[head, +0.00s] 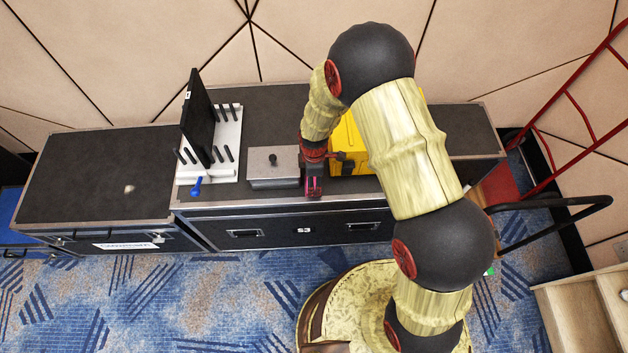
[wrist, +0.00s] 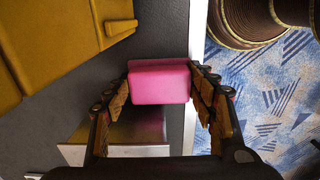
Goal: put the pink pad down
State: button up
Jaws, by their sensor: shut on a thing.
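The pink pad (wrist: 160,82) is a small block held between the two fingers of my gripper (wrist: 160,88) in the wrist view. In the head view, my gripper (head: 314,186) is over the front edge of the black case top (head: 350,190), between the grey box and the yellow case. A bit of pink shows at its fingers there, mostly hidden by the gripper.
A grey lidded box (head: 274,168) stands just left of my gripper, and a yellow case (head: 348,150) just right. Further left are a white pegged rack (head: 225,150) with an upright black panel (head: 197,115) and a blue item (head: 196,187). The left case top (head: 90,175) is mostly clear.

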jog(key=o, duration=1)
jog(key=shift+f, duration=0.1)
jog(key=s+d+r+m+t+p, duration=0.1)
jog(key=d+r+m, duration=0.15)
jog(key=r, duration=0.85)
jog(key=s+d+r+m+t+p, duration=0.1)
jog(key=s+d+r+m, duration=0.15)
jog(key=r, duration=0.95)
jog(key=d+r+m+t+p, duration=0.1)
jog(key=d+r+m, duration=0.15)
jog(key=r, duration=0.85)
jog(key=s+d+r+m+t, duration=0.1)
jog(key=s+d+r+m, duration=0.2)
jog(key=s+r+m, duration=0.2)
jog(key=s+d+r+m+t, duration=0.1)
jog(key=s+d+r+m, duration=0.2)
jog(key=s+r+m, duration=0.2)
jog(key=s+r, duration=0.3)
jog(key=s, duration=0.3)
jog(key=shift+s+d+t, duration=0.3)
